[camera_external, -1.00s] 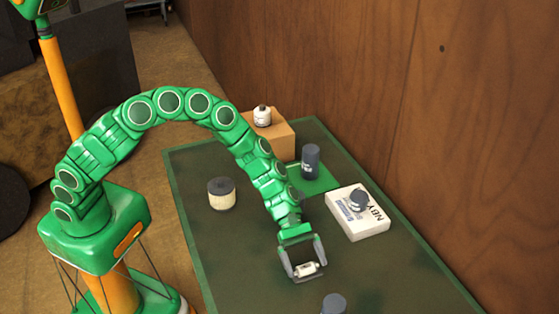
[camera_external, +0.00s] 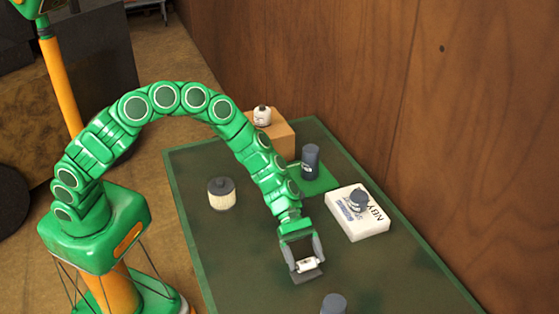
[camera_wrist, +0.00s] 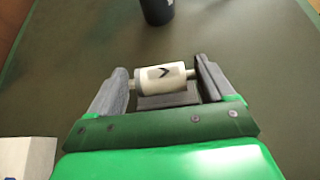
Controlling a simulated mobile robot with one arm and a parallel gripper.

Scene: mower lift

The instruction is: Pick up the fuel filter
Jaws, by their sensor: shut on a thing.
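The fuel filter (camera_external: 308,265) is a small white cylinder with a nub at each end. In the wrist view the filter (camera_wrist: 160,77) lies crosswise between my two grey fingers and shows a dark arrow mark. My gripper (camera_external: 304,262) is shut on it, with one finger at each end. In the wrist view my gripper (camera_wrist: 163,82) points toward a dark cylinder. A dark flat piece shows just under the filter. How high the filter is above the table is hard to tell.
On the green-edged table (camera_external: 240,255) a dark cylinder (camera_external: 334,304) stands in front. A white box (camera_external: 365,225) with a dark item on it lies right. A pale round filter (camera_external: 221,193) stands left. Behind are another dark cylinder (camera_external: 310,160) and a cardboard box (camera_external: 277,138) bearing a white bottle (camera_external: 262,115).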

